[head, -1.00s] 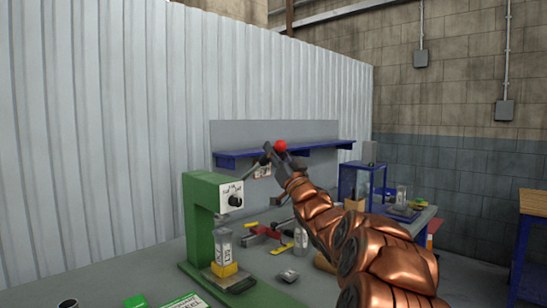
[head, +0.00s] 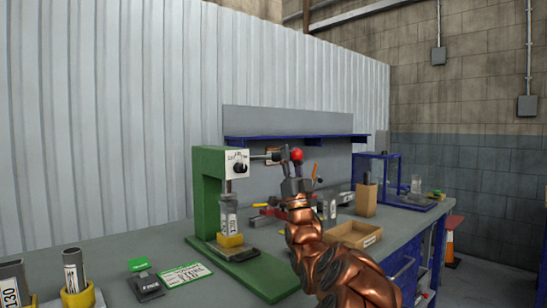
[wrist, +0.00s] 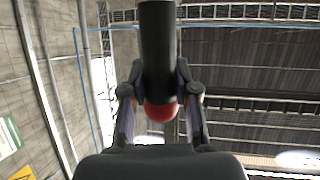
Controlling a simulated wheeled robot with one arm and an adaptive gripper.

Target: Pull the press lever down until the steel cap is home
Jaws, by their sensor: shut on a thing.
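The green bench press (head: 209,195) stands on the bench left of my arm. Its lever (head: 262,157) runs right from the white-faced pivot, close to level, and ends in a red knob (head: 296,155). My gripper (head: 290,163) is shut on the lever by the knob. In the wrist view the dark lever (wrist: 158,45) lies between both fingers, with the red knob (wrist: 161,112) low between them. Under the ram (head: 228,187) a labelled grey cylinder (head: 229,218) stands upright in a yellow holder (head: 230,240). The steel cap is too small to make out at its top.
A green-and-white card (head: 185,273) and a small dark box (head: 147,287) lie front left. More cylinders (head: 74,270) stand at the left edge. A cardboard tray (head: 353,236) is right of my arm, and a blue-framed case (head: 377,178) stands behind.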

